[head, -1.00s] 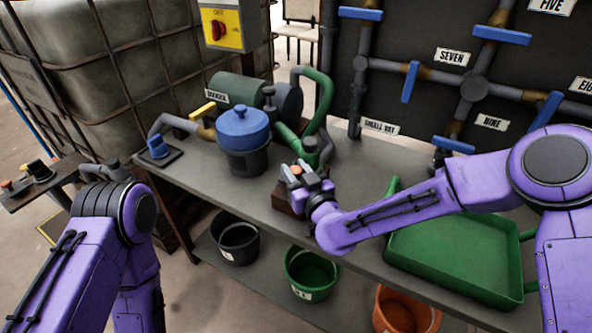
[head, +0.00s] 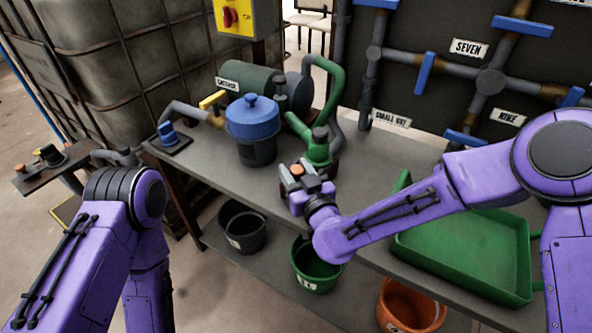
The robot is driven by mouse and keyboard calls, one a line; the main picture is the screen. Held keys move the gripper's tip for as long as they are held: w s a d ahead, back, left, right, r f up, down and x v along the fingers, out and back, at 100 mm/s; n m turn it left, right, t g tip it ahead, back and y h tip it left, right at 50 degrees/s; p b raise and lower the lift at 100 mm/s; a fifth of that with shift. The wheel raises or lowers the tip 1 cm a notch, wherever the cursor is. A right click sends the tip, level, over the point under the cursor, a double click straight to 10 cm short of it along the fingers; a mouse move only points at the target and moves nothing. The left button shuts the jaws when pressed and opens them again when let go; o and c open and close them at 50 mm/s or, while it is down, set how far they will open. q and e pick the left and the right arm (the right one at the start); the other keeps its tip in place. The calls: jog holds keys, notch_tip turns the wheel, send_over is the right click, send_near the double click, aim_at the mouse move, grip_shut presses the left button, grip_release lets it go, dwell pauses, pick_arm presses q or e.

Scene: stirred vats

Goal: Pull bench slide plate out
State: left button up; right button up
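I cannot clearly make out the bench slide plate. My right gripper (head: 305,181) is over the front part of the grey bench (head: 215,172), in front of the green pump fitting (head: 319,150). Its grey fingers point away from me, and a small orange round piece (head: 297,170) shows among them. I cannot tell whether the fingers are open or shut, or whether they hold anything. My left arm comes in at the left, but its gripper is not in view.
A blue-lidded pot (head: 252,120) stands left of my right gripper. A green tray (head: 465,250) lies to the right. A black bucket (head: 242,228), a green bucket (head: 316,268) and an orange bucket (head: 409,308) are below. The bench's left front is clear.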

jog(key=shift+r, duration=0.15)
jog(key=b+v, duration=0.1)
jog(key=v, duration=0.9)
jog(key=shift+s, duration=0.2)
jog(key=shift+d, duration=0.2)
